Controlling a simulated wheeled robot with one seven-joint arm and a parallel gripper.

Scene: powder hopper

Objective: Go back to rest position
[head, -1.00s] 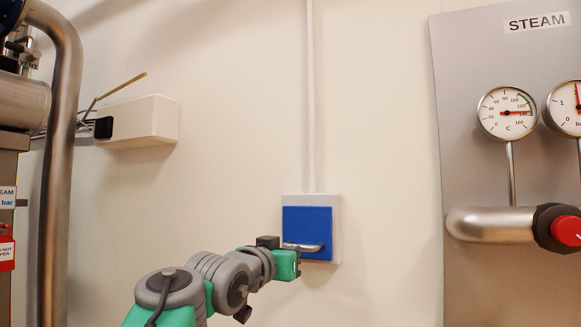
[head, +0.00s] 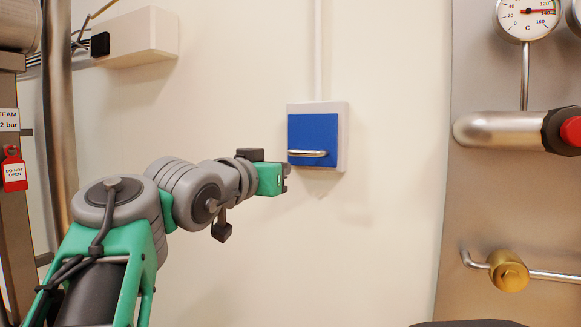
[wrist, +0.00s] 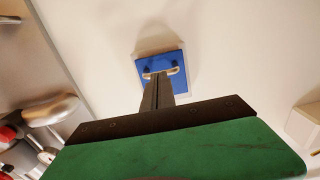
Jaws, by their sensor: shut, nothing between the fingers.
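My gripper (head: 286,179) is at the end of my grey and green arm, left of and just below a blue wall box cover in the head view. Its fingers are shut and hold nothing. The blue cover (head: 308,136) sits on a white box on the wall and has a metal handle (head: 308,154) along its lower part. In the wrist view my shut fingers (wrist: 157,92) point toward the blue cover (wrist: 174,59) and overlap part of its handle in the picture. A gap or contact there cannot be told from that view.
A steel panel (head: 490,205) with a gauge (head: 527,14), a red-knobbed pipe valve (head: 572,131) and a brass fitting (head: 509,271) stands at the right. A steel pipe (head: 62,130) and a red tag (head: 14,172) are at the left.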

